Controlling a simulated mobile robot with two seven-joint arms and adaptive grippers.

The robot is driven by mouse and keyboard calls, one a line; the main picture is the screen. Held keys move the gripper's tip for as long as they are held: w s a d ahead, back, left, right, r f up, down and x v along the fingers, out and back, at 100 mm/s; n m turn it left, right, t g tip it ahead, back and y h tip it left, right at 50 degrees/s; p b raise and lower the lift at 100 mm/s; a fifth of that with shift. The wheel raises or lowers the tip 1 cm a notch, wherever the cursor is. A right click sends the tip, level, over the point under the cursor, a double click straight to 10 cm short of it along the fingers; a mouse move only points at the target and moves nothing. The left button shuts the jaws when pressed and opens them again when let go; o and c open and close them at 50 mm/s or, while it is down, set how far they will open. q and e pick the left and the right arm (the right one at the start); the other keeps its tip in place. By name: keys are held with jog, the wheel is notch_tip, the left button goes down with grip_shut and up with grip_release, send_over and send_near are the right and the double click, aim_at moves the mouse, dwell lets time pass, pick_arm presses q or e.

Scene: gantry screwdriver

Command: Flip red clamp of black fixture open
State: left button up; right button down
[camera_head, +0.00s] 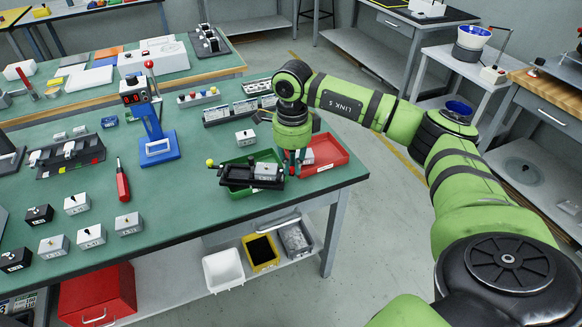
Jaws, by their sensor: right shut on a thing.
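The black fixture (238,179) lies at the near right part of the green table, over the front of a green tray. It holds a grey block (266,171). My right gripper (293,164) points down at the fixture's right end, beside the red tray. It is shut on the red clamp, of which only small red parts show between and beside the fingers. The clamp's exact angle is hidden by the gripper. My left gripper is not in view.
A red tray (334,152) stands just right of the gripper, at the table edge. The green tray (236,192) lies under the fixture. Free table lies between.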

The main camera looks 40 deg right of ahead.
aim_at(292, 167)
jog(key=shift+w+d+n, duration=0.15)
jog(key=shift+w+n, duration=0.05)
jog(key=shift+n, duration=0.9)
jog(key=c, duration=1.2)
grip_release()
notch_tip(292, 167, up, 12)
